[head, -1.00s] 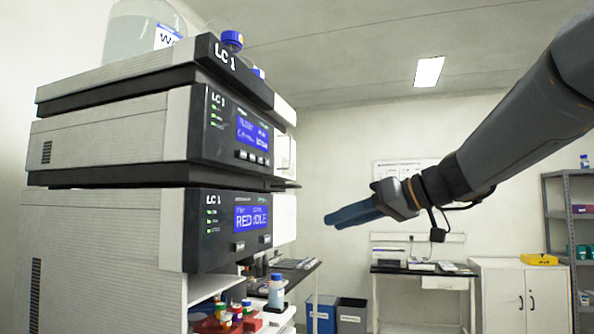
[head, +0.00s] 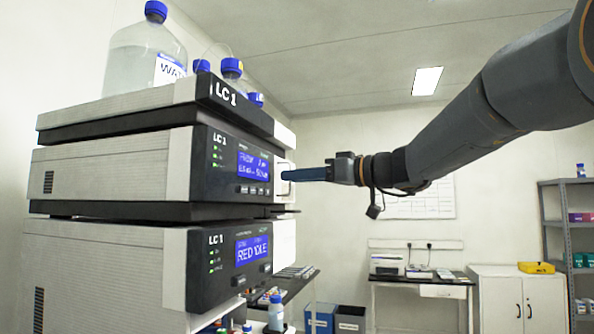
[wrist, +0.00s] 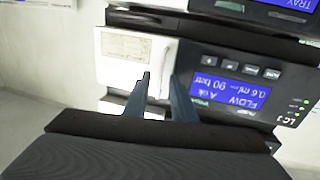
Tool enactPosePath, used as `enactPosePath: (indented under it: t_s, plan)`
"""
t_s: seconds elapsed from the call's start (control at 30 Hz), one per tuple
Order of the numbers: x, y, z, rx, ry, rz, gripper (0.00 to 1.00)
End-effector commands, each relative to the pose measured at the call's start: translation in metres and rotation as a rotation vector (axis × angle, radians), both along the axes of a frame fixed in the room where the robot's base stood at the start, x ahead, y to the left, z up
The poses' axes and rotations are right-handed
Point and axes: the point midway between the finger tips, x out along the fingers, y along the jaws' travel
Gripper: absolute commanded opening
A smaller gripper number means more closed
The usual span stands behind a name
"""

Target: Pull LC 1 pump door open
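The LC 1 pump (head: 232,170) is the middle unit of the stack, with a blue flow display. Its white door (head: 281,162) is at the front's right end and looks shut. In the wrist view, which is turned upside down, the door (wrist: 122,60) is left of the display and has an upright white handle (wrist: 163,60) near its display-side edge. My gripper (head: 285,175) reaches in from the right, fingertips at the door handle. In the wrist view my gripper (wrist: 160,82) is open, one finger on each side of the handle. I cannot tell whether they touch it.
A bench (head: 420,287), bins (head: 350,318) and shelves (head: 556,230) stand well behind. The space right of the stack is open.

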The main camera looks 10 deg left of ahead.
Motion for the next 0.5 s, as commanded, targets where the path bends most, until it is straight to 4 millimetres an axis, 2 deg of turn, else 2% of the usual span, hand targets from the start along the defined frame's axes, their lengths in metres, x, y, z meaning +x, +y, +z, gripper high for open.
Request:
enactPosePath:
  t_s: [0.3, 0.43, 0.5]
  plan:
    - [0.0011, 0.0027, -0.0006, -0.001, 0.0, -0.001, 0.24]
    - [0.001, 0.0025, -0.0006, -0.001, 0.0, -0.001, 0.04]
    - [0.001, 0.0025, -0.0006, -0.001, 0.0, -0.001, 0.0]
